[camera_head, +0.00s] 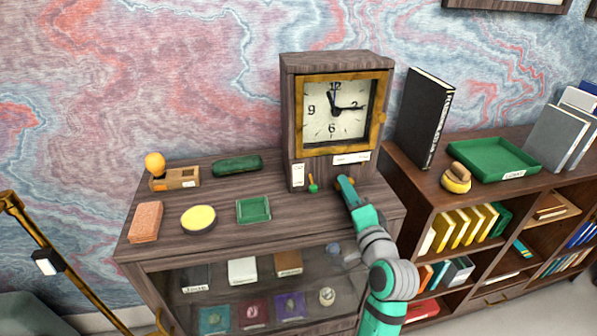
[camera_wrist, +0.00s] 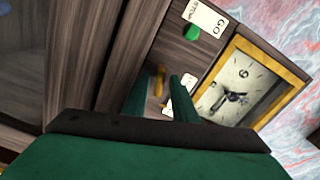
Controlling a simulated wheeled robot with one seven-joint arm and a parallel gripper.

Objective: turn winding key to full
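A wooden clock (camera_head: 337,62) with a brass-framed dial stands at the back of the cabinet top. It also shows tilted in the wrist view (camera_wrist: 252,92). A small brass winding key (camera_wrist: 158,82) sticks out of the clock's base in the wrist view. My gripper (camera_wrist: 160,84) is at the base, its two green fingers open on either side of the key with a visible gap; contact cannot be told. In the head view, my gripper (camera_head: 346,184) hides most of the key. A label (camera_head: 350,158) above the key is partly hidden by a finger in the wrist view.
A green-tipped lever (camera_head: 313,187) with a label (camera_head: 298,174) sits left of my gripper on the base. A green square tray (camera_head: 253,210), yellow round dish (camera_head: 198,219) and green roll (camera_head: 237,165) lie further left. A bookcase (camera_head: 440,192) stands close on the right.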

